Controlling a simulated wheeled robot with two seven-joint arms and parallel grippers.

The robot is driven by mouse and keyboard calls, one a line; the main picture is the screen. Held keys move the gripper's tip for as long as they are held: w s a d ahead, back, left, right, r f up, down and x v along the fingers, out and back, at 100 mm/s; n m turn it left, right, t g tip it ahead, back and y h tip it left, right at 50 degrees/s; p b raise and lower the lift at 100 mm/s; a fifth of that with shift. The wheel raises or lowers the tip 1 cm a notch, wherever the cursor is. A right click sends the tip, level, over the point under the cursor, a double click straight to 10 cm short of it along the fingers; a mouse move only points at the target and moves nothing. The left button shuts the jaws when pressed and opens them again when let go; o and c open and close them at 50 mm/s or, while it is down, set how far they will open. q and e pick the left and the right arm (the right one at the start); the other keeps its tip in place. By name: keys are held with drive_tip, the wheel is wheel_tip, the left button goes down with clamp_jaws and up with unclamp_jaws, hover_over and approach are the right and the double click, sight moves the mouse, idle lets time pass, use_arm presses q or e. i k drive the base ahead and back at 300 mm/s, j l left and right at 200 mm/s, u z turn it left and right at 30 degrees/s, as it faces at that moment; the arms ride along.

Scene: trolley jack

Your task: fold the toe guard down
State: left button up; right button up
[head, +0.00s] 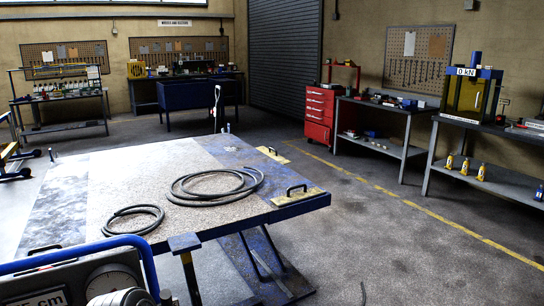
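Neither of my grippers shows in the head view. No part can be named as the toe guard with certainty. A large platform (110,185) with worn blue edges stands in front of me. A sloping scuffed blue plate (262,268) shows below its near right edge, reaching toward the floor; I cannot tell whether it is the guard. A device with a blue tubular handle (95,242), a round dial (112,281) and a panel reading "cm" is cut off at the bottom left.
A red tool cabinet (320,115), a bench (380,142) and a blue press (472,92) stand at the right. Open floor (400,245) lies between.

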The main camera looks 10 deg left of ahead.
sight(282, 161)
drive_tip(key=i+l+z, duration=0.25)
drive_tip(key=i, duration=0.5)
drive_tip(key=i+z, duration=0.3)
drive_tip(key=i, duration=1.1)
drive_tip(key=i+u, duration=0.15)
drive_tip(key=i, duration=0.55)
drive_tip(key=i+l, duration=0.15)
drive_tip(key=i, duration=0.55)
drive_tip(key=i+l+u, duration=0.15)
drive_tip(key=i, duration=0.55)
drive_tip(key=i+l+u, duration=0.3)
drive_tip(key=i, duration=0.15)
drive_tip(key=i+l+u, duration=0.3)
drive_tip(key=i, duration=0.2)
drive_tip(key=j, duration=0.1)
